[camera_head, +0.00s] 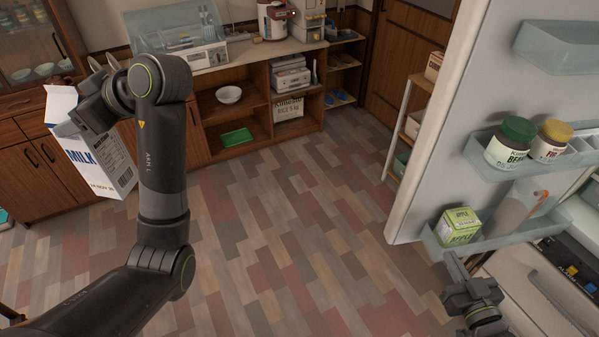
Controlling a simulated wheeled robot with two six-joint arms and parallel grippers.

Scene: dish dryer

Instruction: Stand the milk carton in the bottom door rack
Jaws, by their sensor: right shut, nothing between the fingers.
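The milk carton (102,165), white and blue with "MILK" on its side, is at the far left of the head view, tilted and raised above the floor. My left gripper (88,115) is shut on its upper part, and my own arm hides some of the hold. The bottom door rack (508,238) is a pale clear tray low on the open fridge door at the right, far from the carton. A green apple carton (458,227) stands at its left end. My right gripper (468,293) is shut and empty just below the rack.
The fridge door (425,170) stands open. Its middle rack (483,157) holds a green-lidded jar (508,145) and a yellow-lidded jar (551,142). A wooden counter with shelves (255,100) lines the back. The floor between is clear.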

